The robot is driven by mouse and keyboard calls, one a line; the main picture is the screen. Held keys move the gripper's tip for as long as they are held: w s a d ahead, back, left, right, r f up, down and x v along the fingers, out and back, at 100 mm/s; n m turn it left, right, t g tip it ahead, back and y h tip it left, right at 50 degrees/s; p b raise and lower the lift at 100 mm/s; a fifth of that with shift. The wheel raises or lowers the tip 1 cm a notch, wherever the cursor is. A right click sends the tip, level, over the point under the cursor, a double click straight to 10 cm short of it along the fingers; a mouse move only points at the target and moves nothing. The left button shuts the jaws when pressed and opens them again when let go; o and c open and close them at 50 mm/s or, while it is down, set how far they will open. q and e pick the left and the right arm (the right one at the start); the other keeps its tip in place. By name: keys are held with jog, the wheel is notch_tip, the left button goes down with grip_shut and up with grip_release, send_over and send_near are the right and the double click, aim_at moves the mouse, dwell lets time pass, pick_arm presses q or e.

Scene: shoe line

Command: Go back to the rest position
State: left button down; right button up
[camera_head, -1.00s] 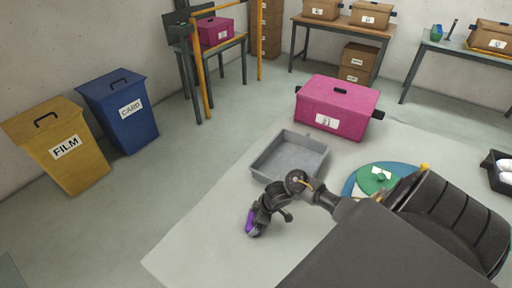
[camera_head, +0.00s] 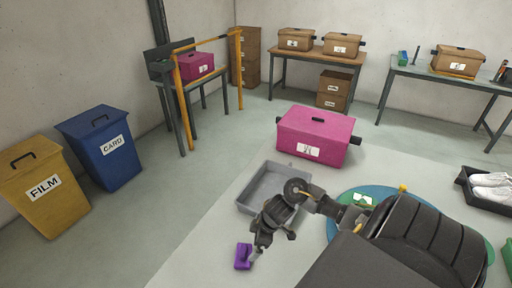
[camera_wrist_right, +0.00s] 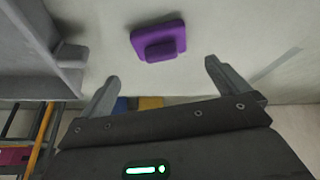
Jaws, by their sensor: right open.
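My right gripper (camera_head: 252,252) is open, low over the pale mat (camera_head: 195,258) in the head view. A purple block-like thing (camera_head: 243,256) lies on the pale surface at its fingers. In the right wrist view the open fingers (camera_wrist_right: 162,70) are spread and empty, and the purple thing (camera_wrist_right: 158,40) lies beyond their tips, apart from both. My left gripper is out of view.
A grey tray (camera_head: 247,203) stands close behind my right gripper. Behind it is a pink case (camera_head: 318,125). A blue round mat (camera_head: 335,222) is partly hidden by my arm. A black tray (camera_head: 479,194) holds white shoes (camera_head: 492,180). Yellow (camera_head: 55,200) and blue (camera_head: 115,165) bins stand left.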

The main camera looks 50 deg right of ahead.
aim_at(246, 251)
jog(key=shift+s+d+r, duration=0.1)
jog(key=shift+s+r, duration=0.1)
jog(key=shift+r, duration=0.25)
jog(key=shift+f, duration=0.1)
jog(key=b+x, duration=0.3)
jog(key=x, duration=0.9)
jog(key=shift+f+b, duration=0.1)
jog(key=shift+b, duration=0.25)
